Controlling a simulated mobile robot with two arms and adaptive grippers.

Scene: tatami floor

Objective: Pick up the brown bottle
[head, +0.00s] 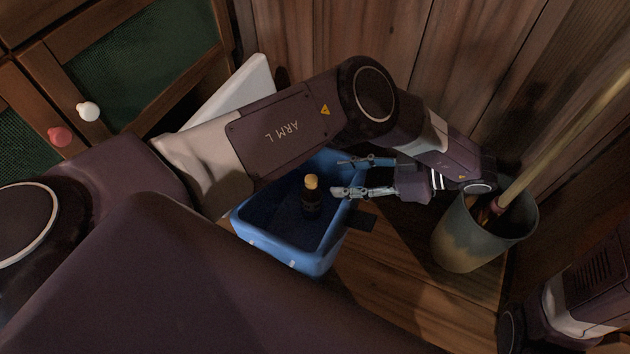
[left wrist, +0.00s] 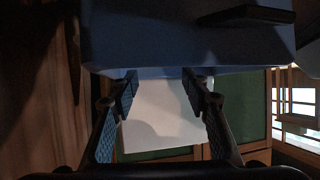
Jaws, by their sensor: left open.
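The brown bottle (head: 311,198) is dark with a yellowish cap and stands upright inside a blue bin (head: 287,252). My left gripper (head: 341,176) is open and empty, with its fingers pointing left over the bin's right side, to the right of the bottle. In the left wrist view the two fingers of my left gripper (left wrist: 159,90) are spread apart with the bin's blue wall (left wrist: 180,45) above them. The bottle does not show in that view. My right gripper is not seen; only part of my right arm shows at the lower right of the head view.
A grey bucket (head: 466,240) with a pole (head: 560,144) in it stands on the wooden floor at the right. A wooden wall (head: 450,60) is behind. A cabinet with green panels (head: 145,55) and a white board (head: 238,95) are at the upper left.

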